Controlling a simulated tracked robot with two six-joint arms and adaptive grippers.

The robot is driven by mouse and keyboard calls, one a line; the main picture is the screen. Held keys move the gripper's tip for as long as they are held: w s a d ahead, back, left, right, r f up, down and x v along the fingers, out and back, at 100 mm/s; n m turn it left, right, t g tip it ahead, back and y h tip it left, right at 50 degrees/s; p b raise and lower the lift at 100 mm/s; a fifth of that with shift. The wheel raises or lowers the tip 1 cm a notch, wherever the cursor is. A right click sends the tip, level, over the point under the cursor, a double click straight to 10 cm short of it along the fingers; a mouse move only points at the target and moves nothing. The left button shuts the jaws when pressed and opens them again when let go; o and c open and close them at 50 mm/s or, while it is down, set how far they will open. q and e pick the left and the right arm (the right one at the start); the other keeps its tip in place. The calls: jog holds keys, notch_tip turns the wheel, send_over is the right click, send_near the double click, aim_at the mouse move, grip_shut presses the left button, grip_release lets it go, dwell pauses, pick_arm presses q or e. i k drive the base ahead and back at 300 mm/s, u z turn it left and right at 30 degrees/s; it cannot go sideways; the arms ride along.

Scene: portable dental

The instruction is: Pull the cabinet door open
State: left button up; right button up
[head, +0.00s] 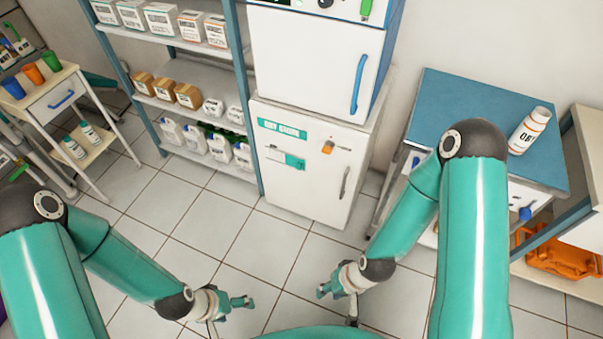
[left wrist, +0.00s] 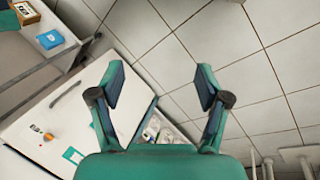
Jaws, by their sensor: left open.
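A white lower cabinet (head: 305,180) stands on the floor, its door closed, with a curved grey handle (head: 344,183) on the door's right side. A white upper cabinet (head: 305,62) sits above it, closed, with a blue handle (head: 358,84). My left gripper (head: 232,312) is open and empty, low in front of the cabinets and well apart from them. In the left wrist view my spread left fingers (left wrist: 160,85) frame floor tiles; the white door (left wrist: 60,125) with its grey handle (left wrist: 65,94) lies to their left. My right gripper (head: 336,305) appears open and empty, clear of the cabinets.
A shelf rack (head: 200,75) with boxes and bottles stands left of the cabinets. A blue-topped table (head: 460,100) with a white bottle (head: 530,130) stands at right. A small cart (head: 55,95) is at far left. Tiled floor (head: 210,225) before the cabinets is clear.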

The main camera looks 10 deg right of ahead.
aim_at(323, 192)
jog(key=u, duration=1.5)
jog(key=i, duration=0.1)
jog(key=z, duration=2.95)
jog(key=k, duration=1.15)
jog(key=u, duration=0.8)
jog(key=i, duration=1)
jog(key=u, duration=0.05)
